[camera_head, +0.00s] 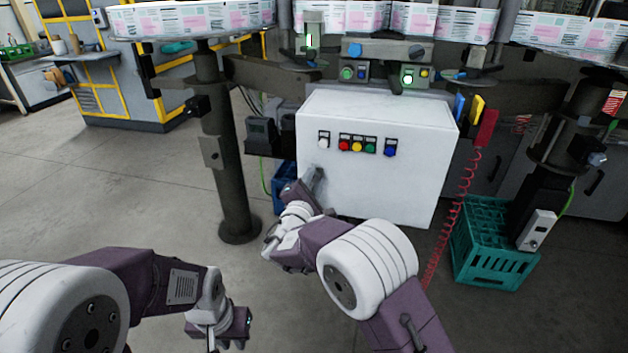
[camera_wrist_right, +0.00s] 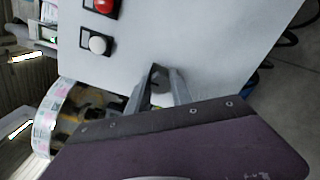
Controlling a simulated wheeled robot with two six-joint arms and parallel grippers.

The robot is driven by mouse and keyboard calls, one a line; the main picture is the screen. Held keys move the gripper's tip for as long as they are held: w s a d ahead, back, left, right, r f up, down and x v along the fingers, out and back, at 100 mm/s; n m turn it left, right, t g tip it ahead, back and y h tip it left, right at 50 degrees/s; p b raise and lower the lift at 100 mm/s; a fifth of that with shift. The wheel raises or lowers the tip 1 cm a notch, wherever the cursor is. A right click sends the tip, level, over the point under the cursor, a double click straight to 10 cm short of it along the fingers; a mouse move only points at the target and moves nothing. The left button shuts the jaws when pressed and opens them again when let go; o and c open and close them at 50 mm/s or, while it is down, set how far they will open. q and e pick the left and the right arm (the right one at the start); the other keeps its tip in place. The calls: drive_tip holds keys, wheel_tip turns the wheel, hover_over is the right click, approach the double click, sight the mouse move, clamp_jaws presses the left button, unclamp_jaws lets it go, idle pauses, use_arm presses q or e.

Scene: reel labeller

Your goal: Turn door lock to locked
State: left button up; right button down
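The door lock (camera_wrist_right: 158,74) is a small dark piece on the front of the white cabinet (camera_head: 400,187). In the right wrist view it lies between the fingertips of my right gripper (camera_wrist_right: 158,84), close to both. I cannot tell whether the fingers press on it or which way the lock is turned. In the head view my right gripper (camera_head: 314,182) is at the cabinet's lower left front and hides the lock. My left gripper (camera_head: 242,332) hangs low over the floor, away from the cabinet, and its fingers are too unclear to judge.
Several coloured buttons (camera_head: 357,146) sit in a row above the right gripper. A dark post (camera_head: 222,160) stands left of the cabinet. A teal crate (camera_head: 490,245) and a red coiled cable (camera_head: 456,205) are at the right. Floor (camera_head: 110,195) at the left is clear.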

drive_tip(key=shift+n, duration=0.3)
drive_tip(key=n+p, duration=0.1)
drive_tip(key=n, duration=0.2)
drive_tip(key=shift+r+n+p, duration=0.1)
drive_tip(key=shift+n+p, duration=0.25)
drive_tip(key=shift+n, duration=0.05)
drive_tip(key=n+p, duration=0.2)
drive_tip(key=n, duration=0.2)
drive_tip(key=shift+r+p, duration=0.1)
drive_tip(key=shift+p, duration=0.2)
drive_tip(key=shift+a+n+p, duration=0.15)
drive_tip(key=shift+n+p, duration=3.15)
drive_tip(key=shift+n, duration=1.4)
drive_tip(key=shift+f, duration=0.2)
drive_tip(key=c, duration=1.1)
unclamp_jaws()
